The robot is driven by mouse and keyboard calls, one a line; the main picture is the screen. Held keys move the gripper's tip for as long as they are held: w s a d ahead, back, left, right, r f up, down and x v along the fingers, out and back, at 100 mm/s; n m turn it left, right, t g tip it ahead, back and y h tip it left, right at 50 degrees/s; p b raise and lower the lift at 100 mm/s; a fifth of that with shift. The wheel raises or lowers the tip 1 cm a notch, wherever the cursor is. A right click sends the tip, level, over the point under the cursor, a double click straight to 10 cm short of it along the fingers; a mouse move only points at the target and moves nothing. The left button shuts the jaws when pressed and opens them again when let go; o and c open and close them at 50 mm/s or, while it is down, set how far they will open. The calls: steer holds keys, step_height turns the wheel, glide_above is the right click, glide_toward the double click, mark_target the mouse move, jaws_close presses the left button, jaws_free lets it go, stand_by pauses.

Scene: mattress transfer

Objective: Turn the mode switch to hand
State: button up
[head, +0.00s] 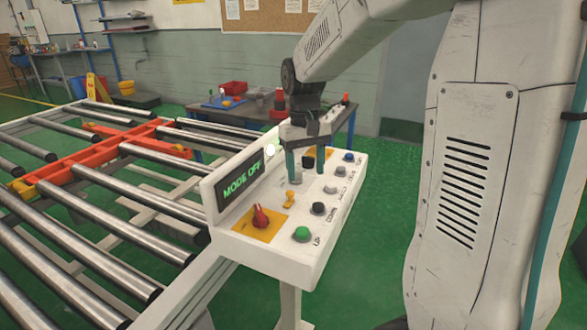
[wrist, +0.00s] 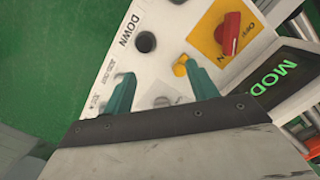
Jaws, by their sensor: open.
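The mode switch (head: 260,217) is a red knob on a yellow plate at the front left of the white control console (head: 258,247). In the wrist view the red knob (wrist: 230,35) is at the upper right, with lettering on its plate. The display (head: 241,180) reads MODE OFF. My gripper (head: 305,174) is open and empty over the middle of the console, behind and to the right of the red knob, apart from it. In the wrist view its teal fingers (wrist: 160,84) are spread, with a small yellow control (wrist: 180,67) close to one fingertip.
The console also carries a green button (head: 301,233), a black button (head: 318,208), a grey button (head: 330,190) and a blue button (head: 348,156). A roller conveyor (head: 100,200) adjoins it on the left. A table with coloured items (head: 235,112) stands behind. Green floor is clear at right.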

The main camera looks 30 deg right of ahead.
steer(key=shift+t, duration=0.7)
steer(key=w+d, duration=0.1)
steer(key=w, duration=0.3)
steer(key=w+d, duration=0.1)
steer(key=w, duration=0.3)
steer(key=w+d, duration=0.1)
steer(key=w, duration=0.3)
steer(key=shift+w+d+f, duration=0.15)
steer(key=shift+d+f, duration=0.15)
steer(key=shift+d, duration=0.05)
steer(key=f, duration=0.7)
steer(key=shift+d, duration=0.35)
steer(key=shift+f, duration=0.35)
